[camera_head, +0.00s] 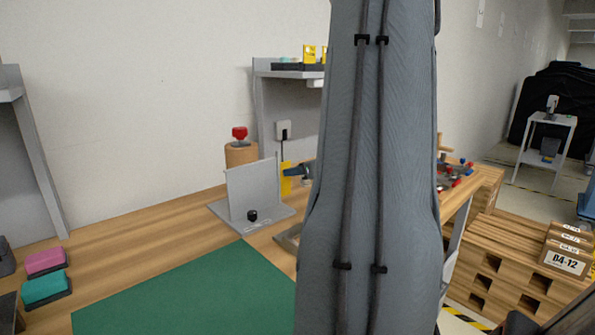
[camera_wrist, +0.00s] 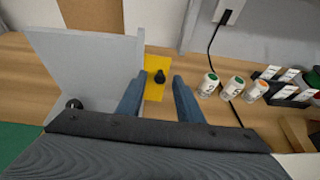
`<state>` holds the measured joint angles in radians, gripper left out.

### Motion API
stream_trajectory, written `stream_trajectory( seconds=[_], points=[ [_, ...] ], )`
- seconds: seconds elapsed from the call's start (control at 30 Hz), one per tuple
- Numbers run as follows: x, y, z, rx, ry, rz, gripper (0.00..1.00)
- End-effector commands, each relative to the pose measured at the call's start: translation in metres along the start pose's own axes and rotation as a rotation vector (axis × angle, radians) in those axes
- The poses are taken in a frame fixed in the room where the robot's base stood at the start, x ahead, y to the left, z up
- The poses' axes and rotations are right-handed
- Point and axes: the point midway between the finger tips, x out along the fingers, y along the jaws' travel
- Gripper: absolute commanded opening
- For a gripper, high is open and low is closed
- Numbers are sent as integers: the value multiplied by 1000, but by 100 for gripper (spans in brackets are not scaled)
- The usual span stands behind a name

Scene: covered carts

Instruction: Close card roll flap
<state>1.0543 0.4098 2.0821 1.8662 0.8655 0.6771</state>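A brown upright roll (camera_head: 240,154) with a red knob (camera_head: 239,133) on top stands behind a grey upright panel (camera_head: 253,190). The panel rises from a grey base with a black knob (camera_head: 252,215) in front; no flap is clearly labelled. The panel also shows at left in the wrist view (camera_wrist: 90,68). A yellow plate (camera_wrist: 155,62) with a black knob (camera_wrist: 161,76) lies beyond my fingers. My gripper (camera_wrist: 158,88) is open, its blue fingers apart and nothing visibly held. In the head view my arm hides most of it; its blue part shows beside the yellow piece (camera_head: 286,178).
A black cord (camera_wrist: 212,50) hangs from a white wall box (camera_wrist: 228,10). Several white jars (camera_wrist: 232,86) and black holders (camera_wrist: 290,92) stand at right. A green mat (camera_head: 185,295) covers the front of the wooden bench. Pink (camera_head: 45,262) and teal blocks (camera_head: 46,287) lie at left.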

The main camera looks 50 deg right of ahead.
Motion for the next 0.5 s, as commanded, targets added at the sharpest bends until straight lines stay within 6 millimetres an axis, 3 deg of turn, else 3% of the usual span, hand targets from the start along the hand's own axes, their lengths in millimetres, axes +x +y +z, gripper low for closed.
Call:
stream_trajectory(
  seconds=[0.1, 0.3, 0.5],
  points=[
    [0, 0, 0, 0, 0, 0, 33],
    [0, 0, 0, 0, 0, 0, 0],
    [0, 0, 0, -3, 1, 5, 0]
  ],
)
